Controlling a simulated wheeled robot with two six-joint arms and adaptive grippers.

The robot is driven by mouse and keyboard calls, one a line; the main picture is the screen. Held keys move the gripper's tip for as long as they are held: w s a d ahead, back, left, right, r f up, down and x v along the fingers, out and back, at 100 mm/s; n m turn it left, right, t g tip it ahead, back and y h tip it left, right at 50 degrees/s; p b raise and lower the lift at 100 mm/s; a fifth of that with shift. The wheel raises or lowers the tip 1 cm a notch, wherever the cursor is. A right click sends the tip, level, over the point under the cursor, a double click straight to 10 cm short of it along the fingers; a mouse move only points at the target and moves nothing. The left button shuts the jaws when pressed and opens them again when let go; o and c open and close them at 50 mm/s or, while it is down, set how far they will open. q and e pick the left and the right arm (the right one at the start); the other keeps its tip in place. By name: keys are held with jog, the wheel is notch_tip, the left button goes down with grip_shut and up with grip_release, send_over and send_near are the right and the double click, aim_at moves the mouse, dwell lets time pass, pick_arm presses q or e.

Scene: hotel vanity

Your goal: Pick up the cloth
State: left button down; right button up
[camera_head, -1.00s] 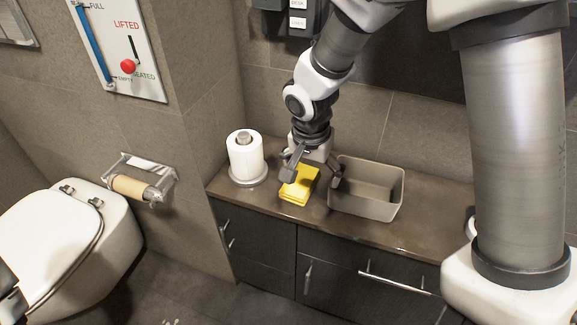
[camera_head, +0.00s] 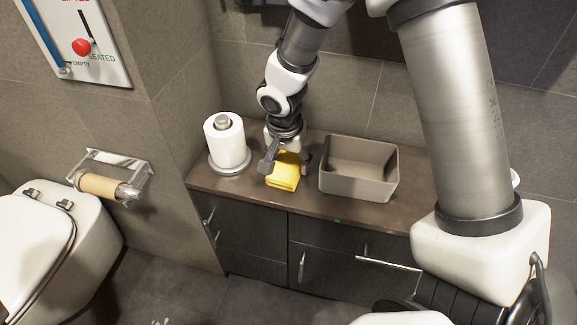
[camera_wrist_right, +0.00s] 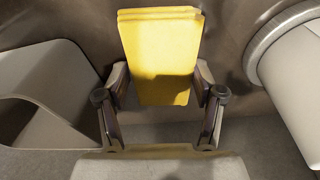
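The cloth (camera_head: 284,172) is a yellow folded block at the vanity counter, between the paper roll and the beige bin in the head view. My right gripper (camera_head: 287,163) comes down from above with one finger on each side of it. In the right wrist view the cloth (camera_wrist_right: 160,55) fills the space between the two fingers of the right gripper (camera_wrist_right: 161,84), and their pads appear to press on its sides. Whether the cloth is clear of the counter I cannot tell. My left gripper is not in view.
The counter (camera_head: 325,205) holds a white paper roll (camera_head: 224,143) on a stand to the left and an open beige bin (camera_head: 360,185) close on the right. The wall stands behind. A toilet (camera_head: 40,240) and wall roll holder (camera_head: 110,178) are farther left.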

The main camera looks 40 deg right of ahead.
aim_at(288, 164)
jog(key=shift+c, duration=0.4)
jog(key=shift+r, duration=0.25)
notch_tip(288, 164, up, 10)
jog(key=p, duration=0.3)
jog(key=shift+f+p, duration=0.25)
jog(key=shift+p, duration=0.05)
jog(key=shift+o, duration=0.3)
